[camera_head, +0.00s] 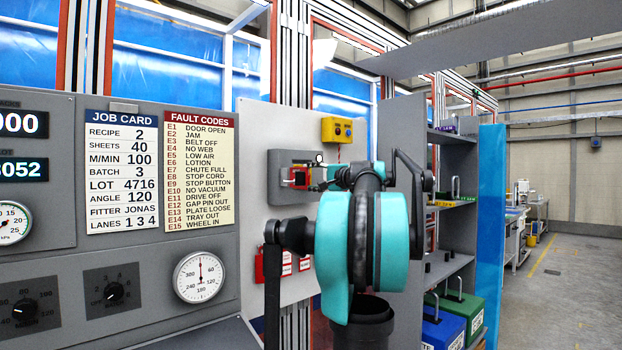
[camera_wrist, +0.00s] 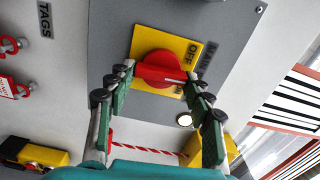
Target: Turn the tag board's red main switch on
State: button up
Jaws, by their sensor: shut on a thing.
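The red main switch (camera_wrist: 158,70) is a round knob on a yellow plate (camera_wrist: 192,52) marked OFF, on a grey box marked MAIN. A white line on the knob points to the right in the wrist view. My gripper (camera_wrist: 160,76) is shut on the knob, one fingertip on each side. In the head view the red switch (camera_head: 299,178) shows on the pale tag board (camera_head: 257,130), with my gripper (camera_head: 313,178) reaching it from the right.
Red lockout tags (camera_wrist: 12,88) hang on hooks beside the box. A small round lamp (camera_wrist: 184,119) sits below the knob in the wrist view. A yellow button box (camera_head: 337,130) is above the switch. Shelves with bins (camera_head: 447,330) stand to the right, beyond my arm.

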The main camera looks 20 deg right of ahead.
jog(key=shift+m, duration=0.4)
jog(key=o, duration=1.1)
jog(key=shift+o, duration=0.2)
jog(key=v, duration=1.2)
